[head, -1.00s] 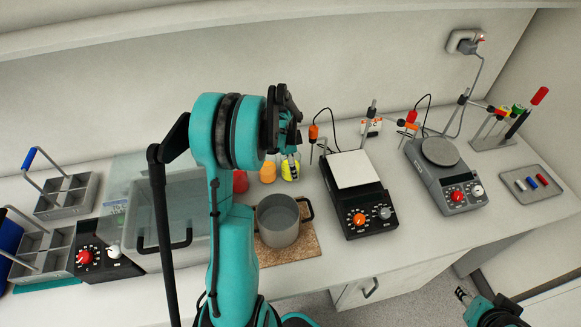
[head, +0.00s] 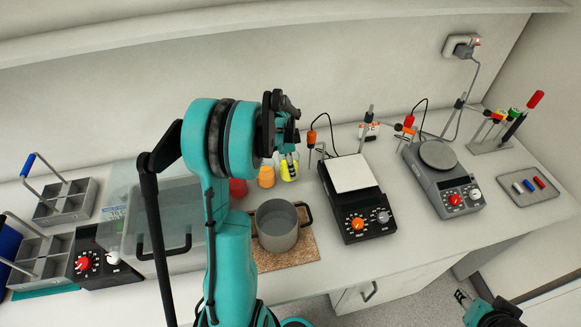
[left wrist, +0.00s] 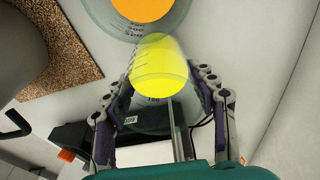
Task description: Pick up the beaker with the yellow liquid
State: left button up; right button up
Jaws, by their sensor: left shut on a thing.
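The beaker with yellow liquid (head: 289,171) stands at the right end of a row of beakers behind the pot. In the left wrist view the yellow beaker (left wrist: 160,72) lies between the two fingers. My left gripper (head: 288,153) is shut on it from above; the fingers (left wrist: 163,95) flank its glass. Whether its base touches the bench cannot be told. My right gripper (head: 462,297) is low at the bottom right, empty and away from the bench; its opening is too small to judge.
An orange beaker (head: 266,177) is close on the left, with a red one (head: 238,188) beyond it. A grey pot (head: 277,226) stands on a cork mat (head: 290,260) in front. A hot plate (head: 352,175) is close on the right.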

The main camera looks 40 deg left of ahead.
pick_arm(q)
notch_tip(320, 180, up, 15)
jog(key=p, duration=0.3)
dwell(0.5)
